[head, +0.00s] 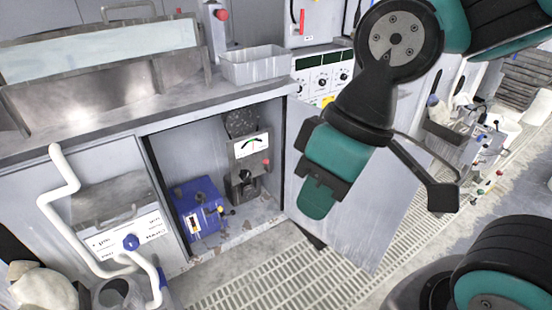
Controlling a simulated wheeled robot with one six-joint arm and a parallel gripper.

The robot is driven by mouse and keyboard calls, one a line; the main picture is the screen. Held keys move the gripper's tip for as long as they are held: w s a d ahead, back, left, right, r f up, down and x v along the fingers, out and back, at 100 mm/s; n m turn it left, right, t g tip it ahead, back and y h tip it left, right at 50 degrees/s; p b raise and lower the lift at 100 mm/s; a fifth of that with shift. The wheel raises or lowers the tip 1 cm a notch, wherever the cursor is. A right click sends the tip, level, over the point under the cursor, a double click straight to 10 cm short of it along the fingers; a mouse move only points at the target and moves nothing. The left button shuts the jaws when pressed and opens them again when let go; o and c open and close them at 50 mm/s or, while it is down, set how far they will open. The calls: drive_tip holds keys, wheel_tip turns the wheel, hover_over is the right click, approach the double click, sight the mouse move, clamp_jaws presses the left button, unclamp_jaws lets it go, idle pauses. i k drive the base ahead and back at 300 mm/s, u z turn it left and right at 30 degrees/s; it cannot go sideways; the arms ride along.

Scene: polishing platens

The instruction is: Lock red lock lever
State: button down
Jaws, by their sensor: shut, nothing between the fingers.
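A slim red lever (302,18) stands upright on the front of a pale grey box (295,38) at the top middle of the head view. It looks like the red lock lever, but it is small, and I cannot tell whether it is locked. My gripper (317,206), teal and black, hangs in front of an open cabinet door at the centre right. It is shut and empty, pointing down. It is well below the red lever in the picture and apart from it.
The open cabinet door (350,222) stands behind my gripper. The cabinet holds a blue box (198,205) and a grey gauge unit (249,150). A grey bin (255,67) stands on the counter, near a red knob (222,14). Floor grating (270,275) lies clear in front.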

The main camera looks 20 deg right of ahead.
sight(266, 161)
drive_tip(key=z, duration=0.15)
drive_tip(key=i, duration=1.05)
drive_tip(key=u, duration=0.45)
